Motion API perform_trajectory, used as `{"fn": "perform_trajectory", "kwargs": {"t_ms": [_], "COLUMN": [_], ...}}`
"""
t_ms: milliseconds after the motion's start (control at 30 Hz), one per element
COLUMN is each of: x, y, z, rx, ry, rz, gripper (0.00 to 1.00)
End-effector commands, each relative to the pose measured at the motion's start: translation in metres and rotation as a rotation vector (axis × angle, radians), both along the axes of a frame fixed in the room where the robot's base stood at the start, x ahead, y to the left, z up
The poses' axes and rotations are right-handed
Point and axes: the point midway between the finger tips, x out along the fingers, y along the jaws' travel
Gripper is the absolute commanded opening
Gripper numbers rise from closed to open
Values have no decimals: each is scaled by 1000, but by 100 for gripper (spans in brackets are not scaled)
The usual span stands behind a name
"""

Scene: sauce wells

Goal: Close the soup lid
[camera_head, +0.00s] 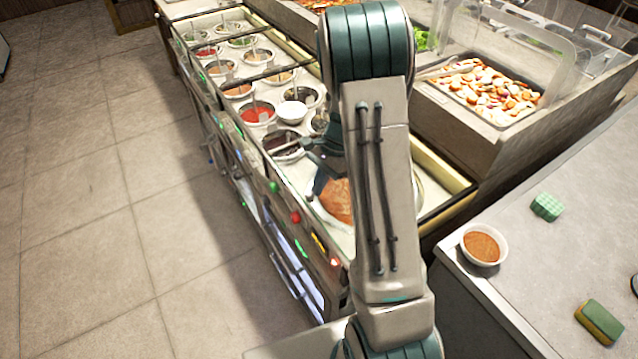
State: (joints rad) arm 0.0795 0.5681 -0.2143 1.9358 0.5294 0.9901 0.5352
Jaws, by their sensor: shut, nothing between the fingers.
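A large round well of orange-brown soup (336,201) shows at the near end of the sauce counter, open where I can see it. My arm hides its right part. No lid can be made out clearly; any lid there is behind my arm. My gripper (308,146) is shut and empty, just beyond the soup and close to a dark sauce well (284,154). My arm partly covers it, and its fingertips are small and hard to make out.
Several smaller sauce wells with ladles, including a red one (257,113), line the counter beyond. A tray of chopped food (485,84) stands right. A bowl of brown sauce (482,247), a green block (547,206) and a sponge (600,322) sit on the right worktop. The floor at left is clear.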

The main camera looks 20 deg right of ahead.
Motion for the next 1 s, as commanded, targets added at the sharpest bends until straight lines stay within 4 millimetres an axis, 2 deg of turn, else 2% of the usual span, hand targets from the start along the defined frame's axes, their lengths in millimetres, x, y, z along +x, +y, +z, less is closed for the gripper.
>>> {"fn": "perform_trajectory", "kwargs": {"t_ms": [33,167,600,733,1000], "x": [-1,1,11,12,12], "y": [4,0,-30,-34,-36], "z": [5,18,82,90,90], "rx": [10,10,4,3,2], "ry": [7,4,-3,-2,-3], "rz": [7,5,2,3,3], "gripper": [0,0,0,0,0]}}
